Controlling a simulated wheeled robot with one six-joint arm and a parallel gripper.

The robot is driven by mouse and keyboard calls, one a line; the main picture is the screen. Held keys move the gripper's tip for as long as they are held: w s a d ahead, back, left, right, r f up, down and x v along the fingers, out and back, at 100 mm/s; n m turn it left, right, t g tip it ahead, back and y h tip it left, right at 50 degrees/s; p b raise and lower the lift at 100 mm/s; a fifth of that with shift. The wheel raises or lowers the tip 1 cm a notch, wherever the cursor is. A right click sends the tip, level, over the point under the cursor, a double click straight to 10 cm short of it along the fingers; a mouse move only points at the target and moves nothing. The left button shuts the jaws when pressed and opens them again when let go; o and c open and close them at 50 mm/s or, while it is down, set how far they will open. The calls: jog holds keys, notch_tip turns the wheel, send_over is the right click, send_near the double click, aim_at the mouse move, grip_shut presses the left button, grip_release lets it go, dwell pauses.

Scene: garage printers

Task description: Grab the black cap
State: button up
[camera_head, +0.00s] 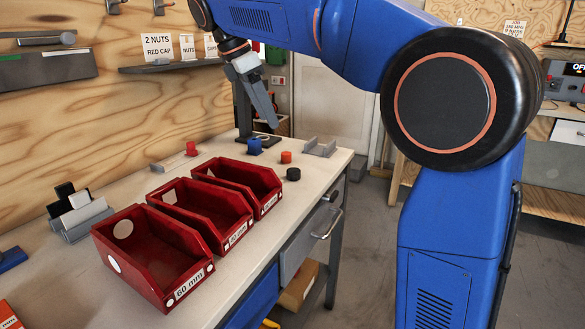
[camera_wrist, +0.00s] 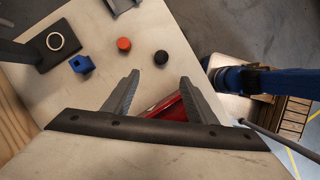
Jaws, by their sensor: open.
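The black cap (camera_head: 293,174) lies on the workbench near its front edge, right of the farthest red bin. In the wrist view the black cap (camera_wrist: 161,57) is beyond the fingertips, between them in the picture. My gripper (camera_head: 273,122) is above the bench, pointing down, apart from the cap. In the wrist view my gripper (camera_wrist: 160,78) has its two fingers spread with nothing held between them.
An orange cap (camera_head: 286,157), a blue part (camera_head: 254,146) and a grey holder (camera_head: 320,147) stand near the black cap. Red bins (camera_head: 163,254) line the bench's front. A dark stand (camera_wrist: 56,44) is at the wrist view's upper left.

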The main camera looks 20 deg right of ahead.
send_near(294, 170)
jog(key=shift+x, duration=4.15)
jog(key=c, duration=1.1)
